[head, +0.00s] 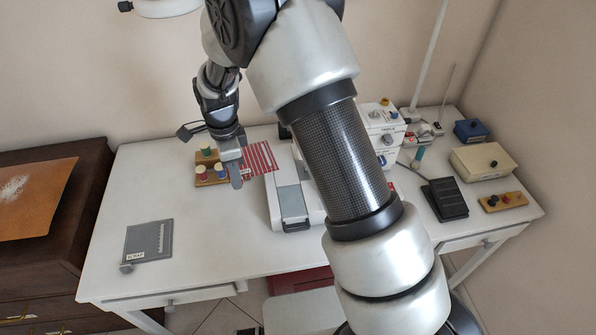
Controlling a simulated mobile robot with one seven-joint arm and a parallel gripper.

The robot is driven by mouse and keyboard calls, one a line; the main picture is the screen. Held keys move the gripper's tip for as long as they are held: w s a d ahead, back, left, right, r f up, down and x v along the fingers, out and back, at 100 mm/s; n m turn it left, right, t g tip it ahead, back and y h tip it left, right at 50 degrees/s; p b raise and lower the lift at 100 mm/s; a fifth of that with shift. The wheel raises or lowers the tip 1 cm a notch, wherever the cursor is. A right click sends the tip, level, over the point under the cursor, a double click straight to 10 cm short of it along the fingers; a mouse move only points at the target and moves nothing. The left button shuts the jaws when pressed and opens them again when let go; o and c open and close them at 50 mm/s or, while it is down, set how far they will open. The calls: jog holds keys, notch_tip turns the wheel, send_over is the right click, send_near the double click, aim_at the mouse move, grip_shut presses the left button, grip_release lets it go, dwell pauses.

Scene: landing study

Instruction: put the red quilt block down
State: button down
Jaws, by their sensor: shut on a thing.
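The red quilt block (262,157) shows as a flat piece with red and white stripes, behind and to the right of my gripper (236,178). My gripper points down over the back left part of the white table (205,225). It is shut on the block's left edge; the fingers hide the place of contact. I cannot tell how high the block is above the table.
A wooden spool rack (202,183) stands beside my gripper. A white device with a grey panel (291,201) is to the right. A grey pad marked SCRAP (146,243) lies front left. The sewing machine (383,125) and black pedal (446,199) are farther right. The table's left-middle is clear.

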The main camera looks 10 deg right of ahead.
aim_at(216, 241)
jog(key=s+a+f+n+b, duration=0.3)
jog(key=s+a+b, duration=0.5)
jog(key=b, duration=0.3)
jog(key=f+b, duration=0.1)
jog(key=f, duration=0.4)
jog(key=f+b, duration=0.1)
jog(key=f, duration=0.3)
jog(key=shift+a+f, duration=0.2)
jog(key=shift+f, duration=0.2)
jog(key=shift+f, duration=0.15)
jog(key=c, duration=2)
grip_release()
jog(key=shift+c, duration=0.2)
jog(key=o, duration=0.4)
notch_tip(216, 241, up, 12)
jog(key=shift+s+r+p, duration=0.1)
jog(key=shift+r+p, duration=0.05)
jog(key=shift+p, duration=1.1)
